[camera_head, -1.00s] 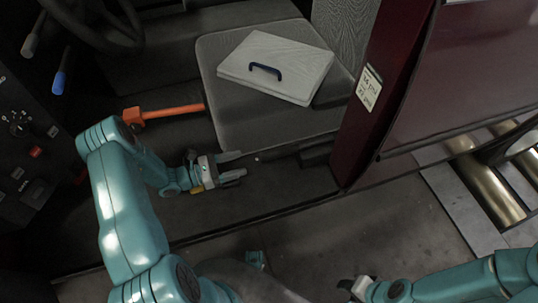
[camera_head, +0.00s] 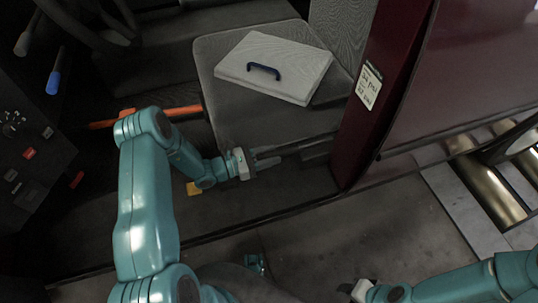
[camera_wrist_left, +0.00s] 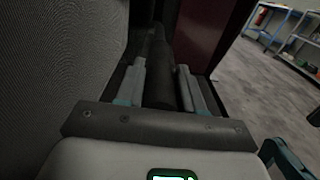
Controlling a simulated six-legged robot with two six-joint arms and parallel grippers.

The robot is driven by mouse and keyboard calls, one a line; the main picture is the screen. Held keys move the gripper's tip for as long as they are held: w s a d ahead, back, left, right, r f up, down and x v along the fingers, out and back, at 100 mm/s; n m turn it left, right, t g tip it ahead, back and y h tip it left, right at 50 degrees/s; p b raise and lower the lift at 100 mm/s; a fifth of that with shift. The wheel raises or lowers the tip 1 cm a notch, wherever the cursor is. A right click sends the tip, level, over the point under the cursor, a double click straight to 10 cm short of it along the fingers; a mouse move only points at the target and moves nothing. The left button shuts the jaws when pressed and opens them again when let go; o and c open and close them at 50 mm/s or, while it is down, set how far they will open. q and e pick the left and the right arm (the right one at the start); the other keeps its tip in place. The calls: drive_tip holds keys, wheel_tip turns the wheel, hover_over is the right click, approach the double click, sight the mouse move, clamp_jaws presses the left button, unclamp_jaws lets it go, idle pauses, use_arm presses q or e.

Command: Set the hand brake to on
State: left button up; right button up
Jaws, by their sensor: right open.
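A dark, rounded lever (camera_wrist_left: 161,82), which looks like the hand brake, lies low beside the seat; its dark bar (camera_head: 310,147) shows along the seat's front edge in the head view. My left gripper (camera_head: 272,157) is at the near end of this bar. In the left wrist view its two grey fingers (camera_wrist_left: 162,88) are apart, one on each side of the lever. I cannot tell whether they touch it. My right gripper (camera_head: 356,290) is open and empty at the bottom, above the floor.
A grey seat (camera_head: 225,110) carries a light flat case (camera_head: 290,75) with a blue handle. An orange lever (camera_head: 182,111) is partly behind my left arm. A dark red panel (camera_head: 375,70) stands right of the seat. A control panel (camera_head: 25,150) is at left.

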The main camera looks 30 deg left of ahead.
use_arm(q)
clamp_jaws()
drive_tip(key=r+g+y+p, duration=0.1)
drive_tip(key=r+p, duration=0.2)
drive_tip(key=w+d+r+g+y+p, duration=0.1)
drive_tip(key=r+p, duration=0.2)
drive_tip(key=p, duration=0.1)
drive_tip(key=r+g+p, duration=0.1)
drive_tip(key=r+p, duration=0.2)
drive_tip(key=p, duration=0.1)
drive_tip(key=shift+w+d+r+y, duration=0.2)
drive_tip(key=shift+w+r+y, duration=0.1)
drive_tip(key=shift+y, duration=0.1)
drive_tip(key=shift+w+d+r+g+y+p, duration=0.15)
drive_tip(key=shift+r+g+y+p, duration=0.2)
drive_tip(key=shift+p, duration=0.25)
drive_tip(key=shift+w+f, duration=0.1)
drive_tip(key=shift+f, duration=0.05)
drive_tip(key=shift+o, duration=0.8)
unclamp_jaws()
drive_tip(key=o, duration=0.4)
